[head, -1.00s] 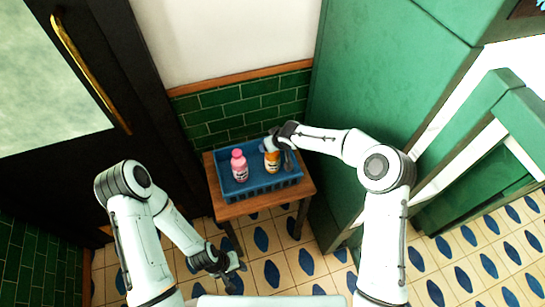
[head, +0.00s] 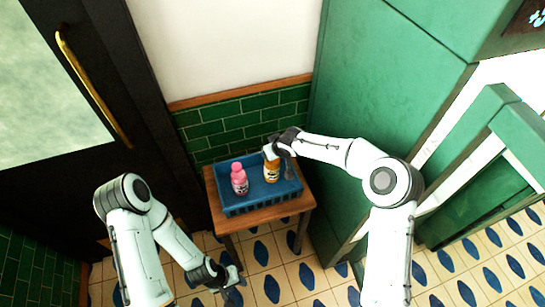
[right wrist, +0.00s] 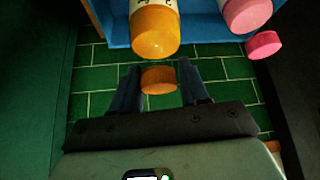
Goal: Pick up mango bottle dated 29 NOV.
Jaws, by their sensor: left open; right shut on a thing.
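An orange bottle (head: 271,172), likely the mango one, is in the blue crate (head: 257,206); its date is too small to read. My right gripper (head: 277,152) is at its top. In the right wrist view the orange bottle (right wrist: 156,32) has its orange cap between the fingers of my right gripper (right wrist: 158,88), which is shut on it. I cannot tell whether its base touches the crate floor. A pink bottle (head: 239,182) stands to its left in the crate and shows in the right wrist view (right wrist: 245,12). My left gripper (head: 232,276) is open and empty, low over the floor.
The crate sits on a small wooden table (head: 232,222) against a green tiled wall (head: 225,133). A green cabinet (head: 370,95) stands close on the right. A dark door with a brass handle (head: 92,85) is on the left.

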